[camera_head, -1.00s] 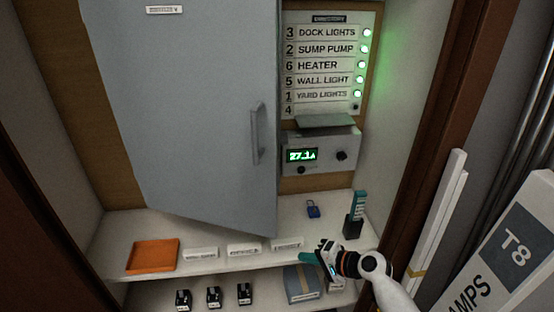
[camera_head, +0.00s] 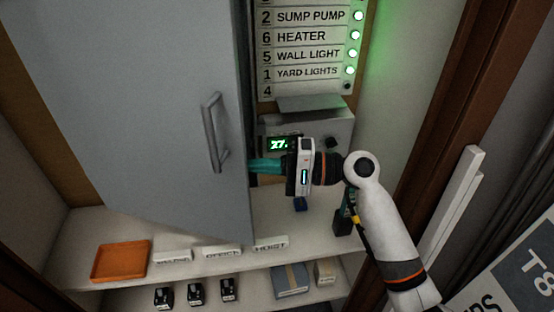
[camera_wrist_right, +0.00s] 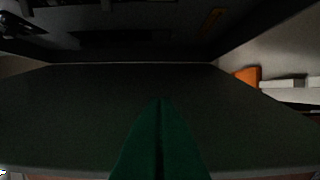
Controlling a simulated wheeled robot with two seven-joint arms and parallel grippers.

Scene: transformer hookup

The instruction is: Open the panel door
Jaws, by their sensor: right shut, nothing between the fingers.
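The grey panel door (camera_head: 150,110) stands ajar, its free right edge swung out from the cabinet. Its bar handle (camera_head: 212,132) is on the front face near that edge. My right gripper (camera_head: 262,165) is shut and empty, its teal fingers pointing left at the door's free edge, to the right of the handle. The tips end at or just behind that edge; I cannot tell whether they touch. In the right wrist view the shut fingers (camera_wrist_right: 160,140) point at a broad dark surface (camera_wrist_right: 90,105), apparently the door's inner side. My left gripper is not in view.
Right of the door are a labelled switch list (camera_head: 305,55) with green lights and a meter box (camera_head: 335,130). Below, a shelf holds an orange tray (camera_head: 120,262) and white labels. Several small black items sit lower. White strips (camera_head: 452,205) lean at right.

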